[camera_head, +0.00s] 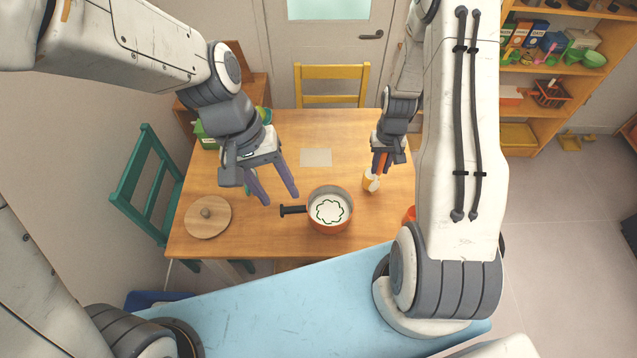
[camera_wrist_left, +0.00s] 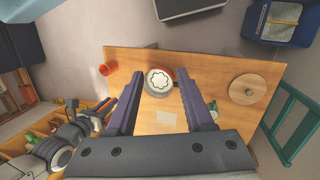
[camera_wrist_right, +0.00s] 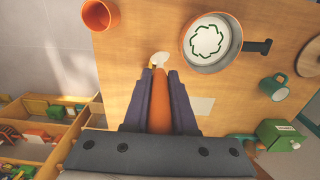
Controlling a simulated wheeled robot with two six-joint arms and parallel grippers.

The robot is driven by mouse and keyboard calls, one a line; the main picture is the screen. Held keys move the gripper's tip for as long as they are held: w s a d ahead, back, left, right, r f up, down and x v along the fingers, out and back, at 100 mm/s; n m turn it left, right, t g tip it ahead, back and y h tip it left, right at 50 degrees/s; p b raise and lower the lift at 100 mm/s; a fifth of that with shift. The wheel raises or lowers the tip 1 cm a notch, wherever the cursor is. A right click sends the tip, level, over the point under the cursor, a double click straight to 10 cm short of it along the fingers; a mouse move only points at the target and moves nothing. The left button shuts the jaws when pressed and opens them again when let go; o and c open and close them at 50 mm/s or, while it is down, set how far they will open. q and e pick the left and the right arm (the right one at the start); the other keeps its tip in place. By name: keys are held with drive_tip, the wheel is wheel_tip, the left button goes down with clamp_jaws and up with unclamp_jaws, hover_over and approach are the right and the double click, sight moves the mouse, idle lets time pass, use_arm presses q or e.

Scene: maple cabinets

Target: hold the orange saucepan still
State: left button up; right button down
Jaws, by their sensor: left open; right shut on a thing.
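The orange saucepan (camera_head: 322,230) stands upright on the wooden table, its black handle (camera_head: 292,210) pointing left. Its inside is pale with a dark green wavy ring on the bottom. It also shows in the left wrist view (camera_wrist_left: 158,92) and the right wrist view (camera_wrist_right: 212,66). My left gripper (camera_head: 280,199) is open and empty, above the table near the handle, apart from the pan as far as I can tell. My right gripper (camera_wrist_right: 158,72) is shut on an orange-handled utensil (camera_wrist_right: 159,100) with a pale end, right of the pan; the end's exact shape is unclear.
An orange cup (camera_wrist_right: 101,14) stands at the table's right, partly hidden by my right arm in the head view. A teal mug (camera_wrist_right: 275,87) and green box (camera_wrist_right: 280,136) stand farther back. Chairs flank the table (camera_head: 270,235).

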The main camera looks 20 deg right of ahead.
use_arm(q)
drive_tip(key=w+d+f+n+h, duration=0.1)
drive_tip(key=w+d+f+n, duration=0.2)
drive_tip(key=w+f+n, duration=0.3)
drive_tip(key=n+h, duration=0.2)
drive_tip(key=n, duration=0.5)
hover_over(292, 209)
drive_tip(key=a, duration=0.1)
wheel_tip(292, 209, down, 19)
drive_tip(key=a+f+n, duration=0.1)
drive_tip(key=f, duration=0.2)
drive_tip(key=a+f+n, duration=0.1)
drive_tip(key=f+n, duration=0.1)
drive_tip(key=f, duration=0.1)
drive_tip(key=f+n+h, duration=0.1)
drive_tip(key=f, duration=0.3)
drive_tip(key=shift+w+a+n+t, duration=0.3)
drive_tip(key=shift+w+a+t, duration=0.1)
drive_tip(key=shift+f, duration=0.2)
drive_tip(key=shift+x, duration=3.85)
drive_tip(key=shift+d, duration=0.1)
clamp_jaws()
